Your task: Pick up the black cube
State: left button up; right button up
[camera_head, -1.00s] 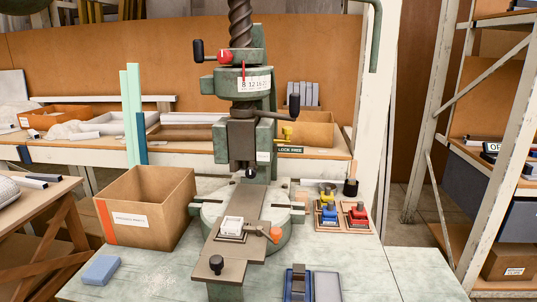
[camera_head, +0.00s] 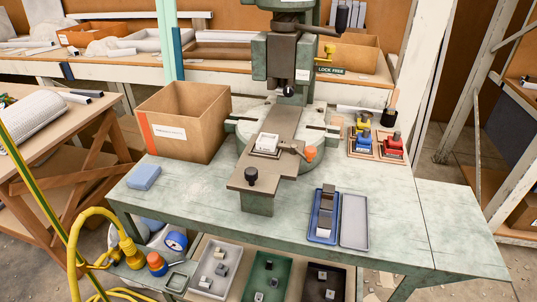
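No plainly black cube can be made out. Several small grey and pale blocks lie in three trays below the table front: a white tray (camera_head: 197,285), a green tray (camera_head: 250,288) and a dark brown tray (camera_head: 313,290). They are too small to tell whether one is black. A blue tray (camera_head: 312,234) on the table holds grey blocks, with a dark grey one (camera_head: 328,191) at its far end. A white block (camera_head: 267,141) sits on the press bed (camera_head: 283,122). Neither of my grippers is in view.
The green fly press (camera_head: 309,65) stands mid-table, with an open cardboard box (camera_head: 190,140) on its left. A blue sponge (camera_head: 144,176), a grey lid (camera_head: 354,222) and red and blue fixtures (camera_head: 391,145) are on the table. A yellow hose (camera_head: 75,258) hangs front left. The right tabletop is clear.

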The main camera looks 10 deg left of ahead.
aim_at(321, 276)
jog(key=u, duration=0.55)
jog(key=k, duration=0.15)
jog(key=z, duration=1.3)
jog(key=i, duration=0.5)
jog(key=u, duration=0.55)
